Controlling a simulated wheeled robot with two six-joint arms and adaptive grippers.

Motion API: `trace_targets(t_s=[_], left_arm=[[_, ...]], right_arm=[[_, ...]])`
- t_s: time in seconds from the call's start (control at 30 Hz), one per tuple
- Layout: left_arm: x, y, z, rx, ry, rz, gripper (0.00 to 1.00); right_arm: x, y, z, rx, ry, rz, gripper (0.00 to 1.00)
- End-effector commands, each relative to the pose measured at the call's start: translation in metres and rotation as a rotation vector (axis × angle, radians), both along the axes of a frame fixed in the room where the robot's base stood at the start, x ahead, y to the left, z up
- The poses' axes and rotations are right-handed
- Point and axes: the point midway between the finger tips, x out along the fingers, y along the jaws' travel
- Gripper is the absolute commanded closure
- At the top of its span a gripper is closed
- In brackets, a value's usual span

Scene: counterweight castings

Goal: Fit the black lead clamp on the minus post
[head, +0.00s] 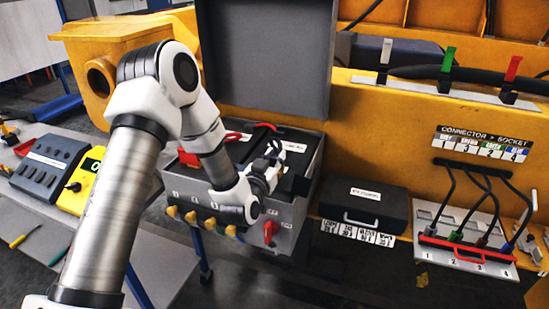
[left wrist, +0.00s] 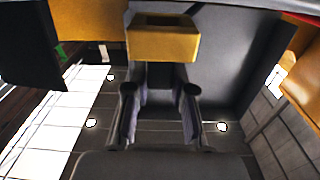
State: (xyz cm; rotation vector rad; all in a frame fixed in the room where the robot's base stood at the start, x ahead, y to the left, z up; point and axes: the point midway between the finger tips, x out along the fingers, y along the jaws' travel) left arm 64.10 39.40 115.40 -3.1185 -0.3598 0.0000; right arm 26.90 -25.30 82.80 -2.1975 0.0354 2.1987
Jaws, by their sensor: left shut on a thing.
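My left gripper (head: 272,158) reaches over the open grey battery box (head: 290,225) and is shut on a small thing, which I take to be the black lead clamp. In the left wrist view a yellow block with a dark recess (left wrist: 163,40) shows at the gripper's fingertips (left wrist: 160,78). I cannot tell whether the clamp touches a post. The minus post is hidden or too small to make out. A red lead (head: 265,126) shows at the back of the box. My right gripper is not in view.
The raised dark lid (head: 265,55) stands behind the box. A black case (head: 365,205) lies to the right, with a connector panel with dark cables (head: 470,235) beyond it. A dark grey device (head: 48,167) and a yellow meter (head: 80,185) stand at the left.

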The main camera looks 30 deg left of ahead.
Motion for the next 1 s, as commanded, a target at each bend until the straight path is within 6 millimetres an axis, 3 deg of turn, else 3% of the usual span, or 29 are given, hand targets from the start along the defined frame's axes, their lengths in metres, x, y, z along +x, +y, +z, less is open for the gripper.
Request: trace_targets(t_s=[1.0], left_arm=[[0.0002,0.0001,-0.0044,0.000,-0.001,0.000,1.00]], right_arm=[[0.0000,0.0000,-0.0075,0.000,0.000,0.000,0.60]])
